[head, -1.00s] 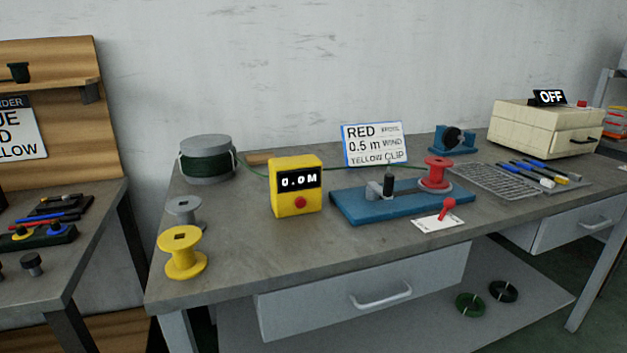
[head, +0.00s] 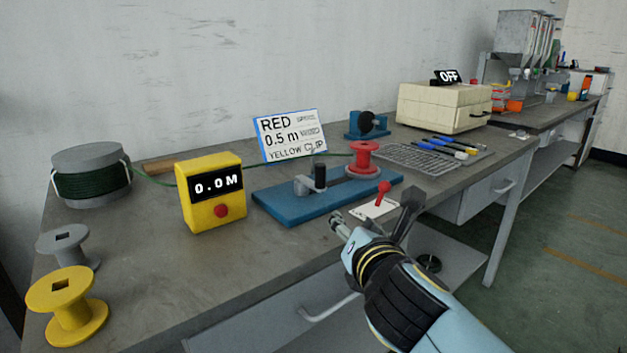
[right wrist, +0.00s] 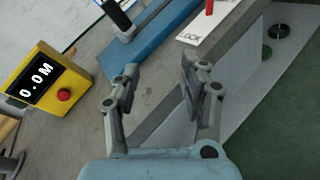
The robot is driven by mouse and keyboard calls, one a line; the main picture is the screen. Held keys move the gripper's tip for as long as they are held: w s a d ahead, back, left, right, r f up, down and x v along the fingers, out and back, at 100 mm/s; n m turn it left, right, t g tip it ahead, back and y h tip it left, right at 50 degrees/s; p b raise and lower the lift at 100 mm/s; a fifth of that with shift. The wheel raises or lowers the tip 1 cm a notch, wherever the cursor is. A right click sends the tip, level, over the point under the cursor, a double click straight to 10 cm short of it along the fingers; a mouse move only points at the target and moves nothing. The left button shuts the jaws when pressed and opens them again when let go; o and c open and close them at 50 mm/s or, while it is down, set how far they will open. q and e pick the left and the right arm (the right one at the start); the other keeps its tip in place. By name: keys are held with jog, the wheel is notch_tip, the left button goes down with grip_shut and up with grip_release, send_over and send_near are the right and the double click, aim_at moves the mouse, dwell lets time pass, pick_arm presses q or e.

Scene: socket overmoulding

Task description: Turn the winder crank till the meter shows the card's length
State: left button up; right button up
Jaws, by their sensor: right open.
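The blue winder (head: 300,203) lies on the bench with a red spool (head: 364,158) on its right end. Its crank (head: 315,180) has a dark upright handle near the middle. The yellow meter (head: 212,195) stands left of it and reads 0.0 M. The card (head: 290,136) behind reads RED, 0.5 m WIND, YELLOW CLIP. My right gripper (head: 372,215) is open and empty, in front of the winder near the bench's front edge. In the right wrist view its fingers (right wrist: 155,90) are apart, with the winder (right wrist: 150,40) beyond them. My left gripper is not in view.
A red lever (head: 382,192) stands on a white LOCK plate right of the winder, close to my right gripper. A green wire reel (head: 92,178), grey spool (head: 68,246) and yellow spool (head: 67,305) stand left. A cream box (head: 440,108) marked OFF is at the back right.

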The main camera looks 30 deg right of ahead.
aim_at(321, 172)
jog(key=w+r+n, duration=0.1)
jog(key=n, duration=0.1)
jog(key=w+a+r+n+t, duration=0.1)
jog(key=r+n, duration=0.1)
jog(key=w+r+n+t, duration=0.1)
jog(key=r+n, duration=0.1)
jog(key=shift+a+r, duration=0.15)
jog(key=shift+a, duration=0.1)
jog(key=shift+w+r+t, duration=0.2)
jog(key=shift+t, duration=0.1)
jog(key=shift+n, duration=0.3)
jog(key=b+x, duration=0.1)
jog(key=x, duration=0.9)
jog(key=shift+w+d, duration=0.1)
jog(key=shift+w, duration=0.05)
grip_shut()
jog(key=shift+w+f, duration=0.1)
jog(key=shift+f, duration=0.1)
